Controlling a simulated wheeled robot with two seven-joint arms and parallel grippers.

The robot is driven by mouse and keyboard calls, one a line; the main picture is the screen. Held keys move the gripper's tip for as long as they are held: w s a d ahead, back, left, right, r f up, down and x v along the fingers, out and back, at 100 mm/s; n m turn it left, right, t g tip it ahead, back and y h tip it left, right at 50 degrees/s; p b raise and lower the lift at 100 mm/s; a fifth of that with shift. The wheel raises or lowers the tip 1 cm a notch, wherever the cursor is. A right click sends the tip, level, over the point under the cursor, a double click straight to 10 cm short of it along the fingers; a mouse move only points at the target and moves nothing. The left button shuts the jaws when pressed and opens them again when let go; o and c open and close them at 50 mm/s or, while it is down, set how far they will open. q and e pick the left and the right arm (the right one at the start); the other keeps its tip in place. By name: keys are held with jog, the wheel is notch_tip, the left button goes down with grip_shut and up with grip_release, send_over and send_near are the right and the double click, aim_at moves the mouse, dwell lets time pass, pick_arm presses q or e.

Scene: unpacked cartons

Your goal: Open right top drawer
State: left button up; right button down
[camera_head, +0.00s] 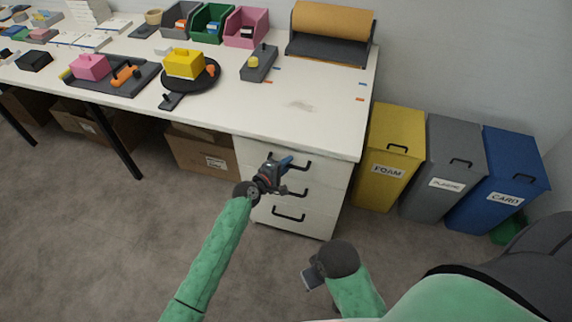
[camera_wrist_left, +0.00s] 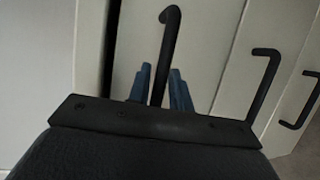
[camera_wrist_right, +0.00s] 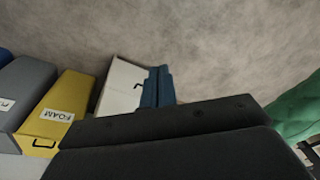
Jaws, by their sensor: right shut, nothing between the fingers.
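A white drawer unit (camera_head: 330,205) under the right end of the table has three stacked drawers with black bar handles. The top drawer's handle (camera_head: 300,164) is partly hidden by my left gripper (camera_head: 285,163). In the left wrist view the top handle (camera_wrist_left: 165,22) runs between the blue fingertips of my left gripper (camera_wrist_left: 161,85). These fingers are open, one on each side of the bar, with small gaps showing. My right gripper (camera_head: 309,279) is low over the floor, apart from the drawers. Its blue fingers (camera_wrist_right: 158,85) are together and empty.
Yellow FOAM (camera_head: 390,155), grey PLASTIC (camera_head: 445,165) and blue CARD (camera_head: 505,180) bins stand right of the drawers. A cardboard box (camera_head: 200,150) sits under the table (camera_head: 215,110). Carpet in front of the drawers is clear apart from my arms.

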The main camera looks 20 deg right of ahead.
pick_arm(q)
grip_shut()
